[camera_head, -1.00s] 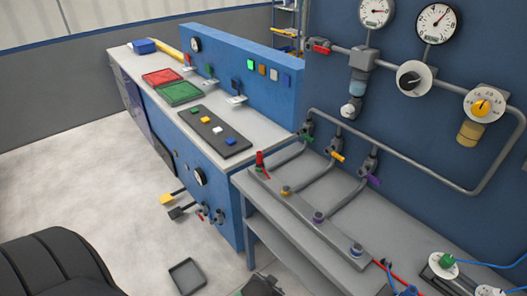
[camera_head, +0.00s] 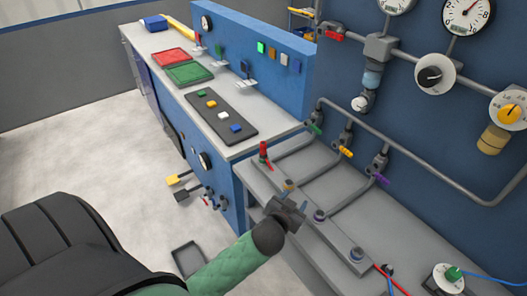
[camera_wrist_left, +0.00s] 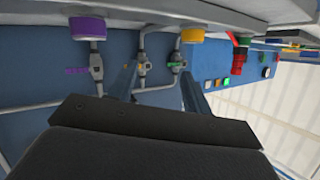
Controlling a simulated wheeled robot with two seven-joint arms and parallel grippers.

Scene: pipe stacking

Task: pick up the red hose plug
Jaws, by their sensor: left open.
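The red hose plug (camera_head: 264,150) stands upright at the far left end of the grey rail (camera_head: 338,240) on the bench. It also shows, seen upside down, in the left wrist view (camera_wrist_left: 238,63), to the right of the fingers. My left gripper (camera_head: 290,202) is open and empty. It hangs over the rail's front edge, nearer to me than the red plug and apart from it, close to the yellow-ringed fitting (camera_head: 288,184). In the left wrist view its two fingers (camera_wrist_left: 160,84) stand apart with nothing held between them. My right gripper is out of view.
Purple (camera_head: 319,216) and blue-topped (camera_head: 357,253) fittings stand along the rail to the right. Pipes with green (camera_head: 315,128), yellow (camera_head: 346,152) and purple (camera_head: 381,180) valve handles rise behind. A blue-sided workbench with red and green trays (camera_head: 189,73) stands left.

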